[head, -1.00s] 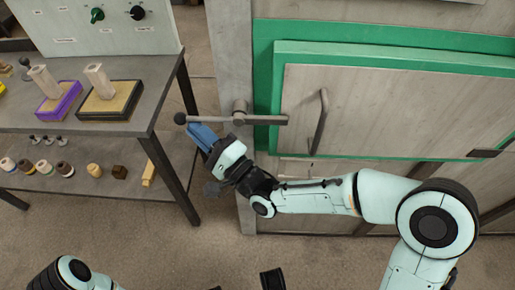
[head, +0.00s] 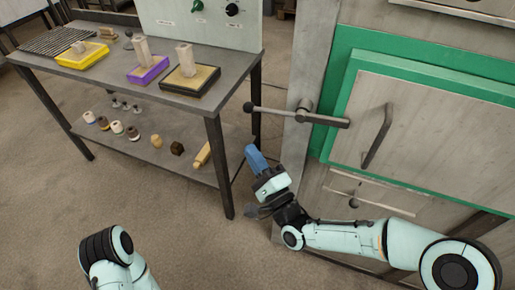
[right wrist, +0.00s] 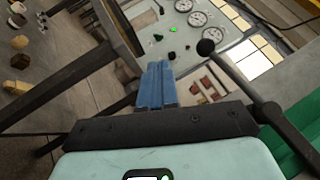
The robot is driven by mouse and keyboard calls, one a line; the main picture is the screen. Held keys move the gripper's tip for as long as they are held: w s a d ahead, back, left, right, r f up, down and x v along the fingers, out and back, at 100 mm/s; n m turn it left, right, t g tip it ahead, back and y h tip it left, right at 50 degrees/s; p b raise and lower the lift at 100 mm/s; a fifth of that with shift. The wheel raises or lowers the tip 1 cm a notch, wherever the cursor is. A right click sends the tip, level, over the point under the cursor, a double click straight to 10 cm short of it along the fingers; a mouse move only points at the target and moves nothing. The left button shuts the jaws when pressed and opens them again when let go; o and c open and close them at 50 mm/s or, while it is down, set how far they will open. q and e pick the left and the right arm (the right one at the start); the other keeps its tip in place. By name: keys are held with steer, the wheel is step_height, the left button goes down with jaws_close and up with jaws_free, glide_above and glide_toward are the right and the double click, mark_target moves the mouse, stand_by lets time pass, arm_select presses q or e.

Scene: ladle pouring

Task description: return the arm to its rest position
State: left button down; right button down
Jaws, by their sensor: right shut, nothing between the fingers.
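My right arm comes in from the lower right in the head view. Its right gripper (head: 256,158) has blue fingers pressed together, with nothing between them. The gripper is below the knobbed lever (head: 325,117) on the door frame and appears apart from it. In the right wrist view the shut blue fingers (right wrist: 155,85) point up the picture, and the lever's dark ball (right wrist: 206,47) is to their right. Part of my left arm (head: 108,262) shows at the lower left of the head view; its gripper is out of the picture.
A metal table (head: 130,82) stands left of my right gripper, with yellow, purple and black trays on top and small items on its lower shelf. A green-framed door (head: 440,130) with a bar handle (head: 378,136) is at right. Floor is clear between table and left arm.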

arm_select(q)
steer(key=shift+s+d, duration=0.1)
steer(key=shift+s, duration=0.25)
arm_select(e)
steer(key=shift+s+f, duration=0.25)
steer(key=shift+f, duration=0.3)
